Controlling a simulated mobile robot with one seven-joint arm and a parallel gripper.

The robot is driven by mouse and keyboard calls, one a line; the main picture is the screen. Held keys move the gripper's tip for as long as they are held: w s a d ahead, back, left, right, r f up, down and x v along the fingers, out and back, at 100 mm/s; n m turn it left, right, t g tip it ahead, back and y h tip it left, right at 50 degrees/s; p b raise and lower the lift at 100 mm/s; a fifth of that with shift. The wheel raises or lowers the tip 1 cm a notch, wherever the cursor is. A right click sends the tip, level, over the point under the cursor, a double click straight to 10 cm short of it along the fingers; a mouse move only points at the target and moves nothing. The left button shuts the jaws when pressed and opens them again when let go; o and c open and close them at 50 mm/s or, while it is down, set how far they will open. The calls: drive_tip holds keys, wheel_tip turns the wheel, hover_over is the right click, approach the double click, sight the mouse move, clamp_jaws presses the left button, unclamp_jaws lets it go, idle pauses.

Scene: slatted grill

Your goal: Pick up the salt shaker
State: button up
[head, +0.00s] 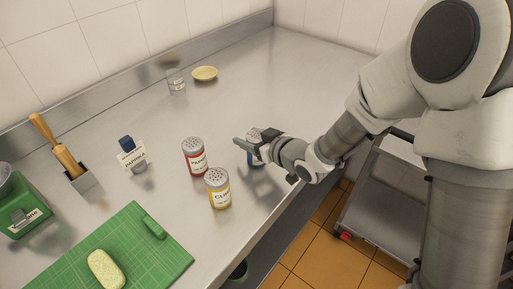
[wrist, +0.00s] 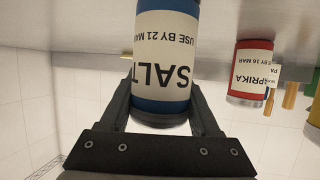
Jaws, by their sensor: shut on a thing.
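The salt shaker (wrist: 163,62) is a blue cylinder with a white label reading SALT, large in the wrist view and cut off by its top edge. In the head view the salt shaker (head: 254,134) shows its perforated grey top and a bit of blue, partly hidden behind my gripper (head: 248,149). My gripper is shut on the shaker, with one finger on each side, as the wrist view shows (wrist: 160,100). The shaker looks upright over the right part of the counter. I cannot tell whether its base touches the counter.
A red paprika shaker (head: 195,157) and a yellow-labelled shaker (head: 218,188) stand left of my gripper. The counter (head: 270,80) behind is mostly clear. A cart (head: 375,205) stands at right.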

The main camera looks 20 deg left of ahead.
drive_tip(key=c, duration=0.4)
drive_tip(key=shift+r, duration=0.1)
drive_tip(key=shift+r, duration=0.5)
drive_tip(key=r, duration=0.2)
drive_tip(key=d+r+p, duration=0.1)
drive_tip(key=r, duration=0.1)
drive_tip(key=shift+w, duration=0.25)
drive_tip(key=w+d+r+p, duration=0.1)
drive_tip(key=d+r, duration=0.1)
drive_tip(key=d, duration=0.1)
drive_tip(key=w+d+r+p, duration=0.1)
drive_tip(key=d+r, duration=0.1)
drive_tip(key=d, duration=0.1)
drive_tip(key=d+r+p, duration=0.1)
drive_tip(key=d+r, duration=0.1)
drive_tip(key=d, duration=0.2)
drive_tip(key=shift+w+d, duration=0.1)
drive_tip(key=shift+w, duration=0.3)
wheel_tip(320, 180, up, 7)
drive_tip(key=p, duration=0.7)
drive_tip(key=shift+p, duration=0.35)
